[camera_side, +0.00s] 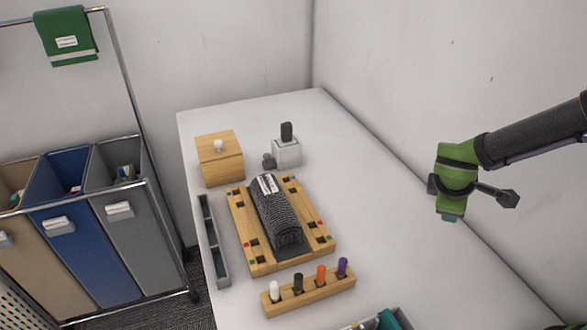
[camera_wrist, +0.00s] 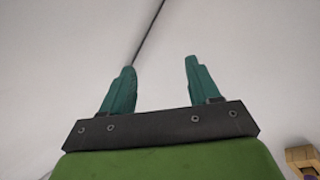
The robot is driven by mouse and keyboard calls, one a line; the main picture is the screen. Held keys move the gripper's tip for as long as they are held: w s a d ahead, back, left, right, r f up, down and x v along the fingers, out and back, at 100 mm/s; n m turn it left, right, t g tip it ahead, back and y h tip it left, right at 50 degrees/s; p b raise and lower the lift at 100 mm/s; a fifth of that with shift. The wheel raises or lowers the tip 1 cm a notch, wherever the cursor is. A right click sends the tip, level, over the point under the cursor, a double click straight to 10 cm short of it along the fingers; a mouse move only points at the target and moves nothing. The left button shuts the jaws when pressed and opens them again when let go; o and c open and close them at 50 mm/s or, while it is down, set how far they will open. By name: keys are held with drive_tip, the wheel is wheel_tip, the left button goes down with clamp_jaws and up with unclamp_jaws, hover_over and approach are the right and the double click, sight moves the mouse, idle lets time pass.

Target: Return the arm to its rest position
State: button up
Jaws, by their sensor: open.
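My gripper (camera_wrist: 160,78) shows in the wrist view with its two teal fingers apart and nothing between them. In the side view my gripper (camera_side: 449,217) is at the right, raised above the white table and apart from everything on it. Its fingers are small and hard to make out there. The green wrist and dark arm come in from the right edge. Behind the fingers in the wrist view is only pale surface with a dark line.
The white table (camera_side: 375,215) holds a wooden board (camera_side: 248,259) with a dark ribbed arched block (camera_side: 275,213), a wooden box (camera_side: 220,160), a white holder (camera_side: 287,153) and a wooden rack (camera_side: 310,293) with several coloured pegs. Walls stand behind and right. Bins (camera_side: 75,245) stand left.

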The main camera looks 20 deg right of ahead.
drive_tip(key=s+a+r+m+t+y, duration=0.1)
drive_tip(key=s+r+m+t+y, duration=0.3)
drive_tip(key=s+r+m+y, duration=0.4)
wheel_tip(320, 180, up, 6)
drive_tip(key=s+m, duration=0.2)
drive_tip(key=m, duration=0.2)
drive_tip(key=shift+s+a+r+m+y, duration=0.2)
drive_tip(key=shift+s+a+m+y, duration=0.1)
drive_tip(key=shift+s+a+m, duration=0.1)
